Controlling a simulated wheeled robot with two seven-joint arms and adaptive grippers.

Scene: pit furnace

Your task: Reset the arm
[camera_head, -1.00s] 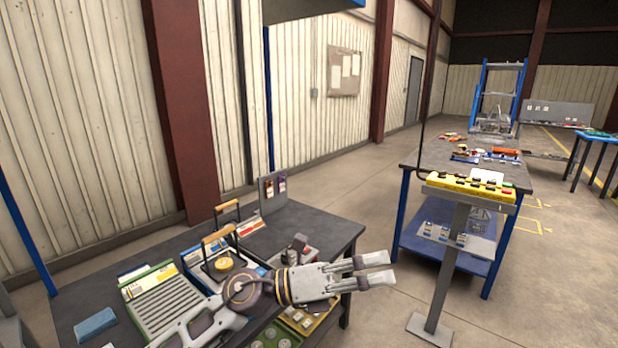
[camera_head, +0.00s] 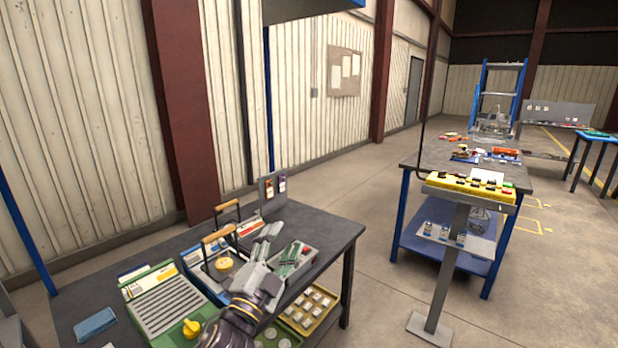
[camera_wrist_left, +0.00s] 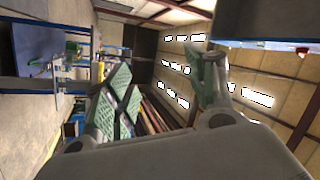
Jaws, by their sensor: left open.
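My left gripper (camera_head: 268,246) shows in the head view over the near workbench, with its two fingers apart and nothing between them. Its arm comes up from the bottom of the picture. In the left wrist view the two fingers of the gripper (camera_wrist_left: 160,95) are spread wide, with green pads, and only the far hall and roof show between them. In the head view the gripper hides part of the bins and the bench behind it. My right gripper is not in these views.
A yellow button panel (camera_head: 470,188) stands to the right. Open floor lies between.

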